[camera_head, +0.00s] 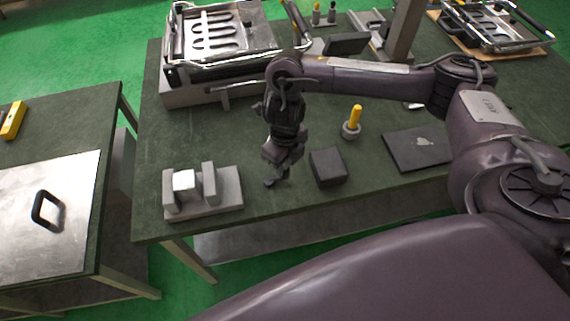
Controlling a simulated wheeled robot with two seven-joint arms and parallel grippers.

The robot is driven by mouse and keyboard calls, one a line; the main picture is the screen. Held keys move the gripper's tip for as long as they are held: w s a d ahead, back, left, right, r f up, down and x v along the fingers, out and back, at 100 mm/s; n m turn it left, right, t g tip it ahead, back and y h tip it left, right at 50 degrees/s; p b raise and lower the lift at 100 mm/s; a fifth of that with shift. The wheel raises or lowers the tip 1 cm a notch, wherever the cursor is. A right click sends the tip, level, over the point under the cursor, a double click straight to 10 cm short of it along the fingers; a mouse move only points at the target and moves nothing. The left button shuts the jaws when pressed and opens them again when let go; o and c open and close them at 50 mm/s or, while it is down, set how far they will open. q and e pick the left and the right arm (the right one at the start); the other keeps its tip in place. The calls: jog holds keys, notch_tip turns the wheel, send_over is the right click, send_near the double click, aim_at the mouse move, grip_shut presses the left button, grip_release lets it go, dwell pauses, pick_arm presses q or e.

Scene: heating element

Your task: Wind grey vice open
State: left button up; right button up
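The grey vice (229,191) sits near the front left corner of the green-topped workbench. A pale, whitish block (184,182) stands between its upright jaws. My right gripper (275,178) points down just right of the vice, beside the end of its base. Its fingers are small and dark here, so I cannot tell if they are open or touch any part of the vice. I cannot make out the vice's handle. My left gripper is out of view.
A dark grey block (327,167) sits close to the right of my gripper. Behind it stands a yellow-handled tool (353,121), with a dark plate (418,148) farther right. A metal frame device (215,40) fills the back left. A second table (50,215) stands left across a gap.

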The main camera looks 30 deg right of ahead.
aim_at(286, 166)
notch_tip(286, 166, up, 5)
jog(key=shift+r+p, duration=0.1)
jog(key=shift+p, duration=0.45)
jog(key=shift+s, duration=0.1)
